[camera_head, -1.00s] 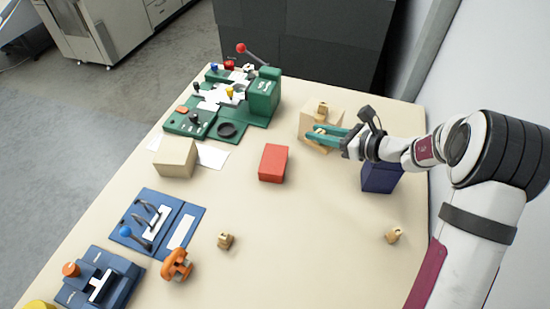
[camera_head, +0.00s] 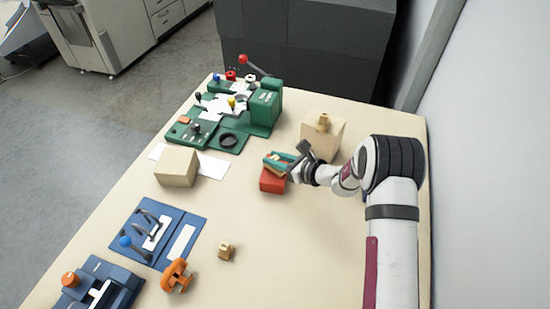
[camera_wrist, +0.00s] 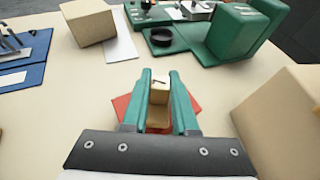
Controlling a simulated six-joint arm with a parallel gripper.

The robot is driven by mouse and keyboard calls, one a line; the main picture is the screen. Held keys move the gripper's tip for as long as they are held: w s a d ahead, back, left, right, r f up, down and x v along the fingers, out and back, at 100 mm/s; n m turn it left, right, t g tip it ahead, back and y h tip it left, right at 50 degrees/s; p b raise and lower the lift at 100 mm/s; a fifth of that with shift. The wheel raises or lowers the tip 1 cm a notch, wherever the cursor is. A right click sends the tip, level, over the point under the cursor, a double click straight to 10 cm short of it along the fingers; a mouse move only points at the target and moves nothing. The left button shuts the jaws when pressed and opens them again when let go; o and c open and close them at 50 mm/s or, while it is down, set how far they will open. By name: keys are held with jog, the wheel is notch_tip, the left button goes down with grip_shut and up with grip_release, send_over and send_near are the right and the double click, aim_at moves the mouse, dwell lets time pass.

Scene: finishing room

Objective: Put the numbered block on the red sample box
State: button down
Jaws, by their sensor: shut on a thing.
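The red sample box (camera_head: 272,181) lies near the middle of the table. My gripper (camera_head: 277,162) is over it, its green fingers shut on a small wooden numbered block. In the wrist view the numbered block (camera_wrist: 159,90) sits between the fingertips (camera_wrist: 159,82), with a dark mark on its top face. Parts of the red sample box show on both sides of the fingers (camera_wrist: 121,106). The fingers and block hide the rest of its top. I cannot tell whether the block touches the box.
A large tan box (camera_head: 335,135) with a small wooden piece (camera_head: 323,122) on top stands behind right. Another tan box (camera_head: 176,167) and a green fixture (camera_head: 264,108) stand left. A wooden piece (camera_head: 226,251), orange clamp (camera_head: 176,275) and blue fixtures (camera_head: 150,228) occupy the front left.

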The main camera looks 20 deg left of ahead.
jog(key=c, duration=0.7)
grip_release()
jog(key=shift+f, duration=0.1)
jog(key=v, duration=1.2)
jog(key=s+r+n+g+h, duration=0.2)
jog(key=s+r+n+g, duration=0.3)
jog(key=s+r+n, duration=0.75)
jog(key=s+d+n+h, duration=0.1)
jog(key=s+d+h, duration=0.2)
jog(key=s, duration=0.3)
jog(key=s+d+n+h, duration=0.2)
jog(key=s+d+h, duration=0.1)
jog(key=s+d, duration=0.3)
jog(key=s+d+f+n+h, duration=0.1)
jog(key=s+d+h, duration=0.1)
jog(key=s+d, duration=0.3)
jog(key=shift+s+d+n+g+h, duration=0.15)
jog(key=shift+s+n+g+h, duration=0.2)
jog(key=shift+s, duration=0.8)
